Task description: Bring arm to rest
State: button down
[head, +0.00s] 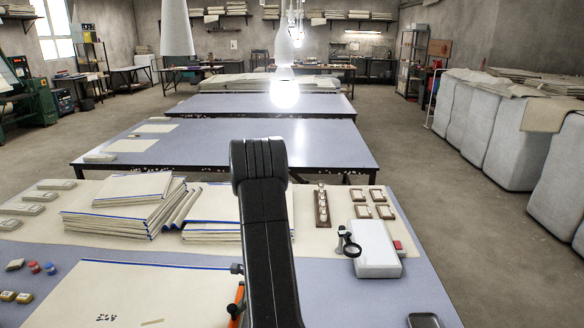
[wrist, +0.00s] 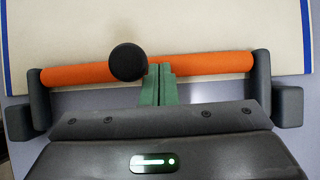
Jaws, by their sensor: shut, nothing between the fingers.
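My arm (head: 264,235) rises in the middle of the head view, bent over at its dark upper joint, and hides part of the table behind it. My gripper (wrist: 158,70) shows in the wrist view as two green fingers pressed together with nothing between them. A cream cloth with a blue edge (head: 120,285) lies flat at the front left of the table. Cream fabric with blue edging (wrist: 60,32) also shows beyond the fingers in the wrist view. I cannot tell whether the fingers touch it. In the head view the gripper is hidden.
Stacked cream cloths (head: 125,205) lie left of my arm on the worktable (head: 425,275). A white box (head: 373,250) with a dark-rimmed magnifier (head: 350,247) stands to the right. Small blocks (head: 372,203) lie behind it. Another blue-grey table (head: 190,148) stands farther back.

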jog(key=shift+r, duration=0.1)
dwell(0.3)
jog(key=shift+d+r+p, duration=0.15)
jog(key=shift+r+p, duration=0.2)
jog(key=a+r+v, duration=0.1)
jog(key=v, duration=1.2)
jog(key=x, duration=0.5)
jog(key=d+x, duration=0.1)
jog(key=x, duration=0.3)
jog(key=f+b+x, duration=0.1)
jog(key=x, duration=0.4)
jog(key=shift+f, duration=0.25)
jog(key=shift+d+r+y, duration=0.3)
jog(key=shift+d+r, duration=0.05)
jog(key=shift+d, duration=0.2)
jog(key=shift+d+y+b, duration=0.25)
jog(key=shift+y+b, duration=0.4)
jog(key=shift+y, duration=0.05)
jog(key=shift+d+r+y+b, duration=0.35)
jog(key=shift+y+b, duration=0.4)
jog(key=shift+y, duration=0.25)
jog(key=d+y, duration=0.1)
jog(key=y, duration=0.1)
jog(key=y+b, duration=0.1)
jog(key=shift+d+r+y, duration=0.2)
jog(key=shift+d+y, duration=0.2)
jog(key=shift+b+v, duration=0.35)
jog(key=shift+v, duration=0.45)
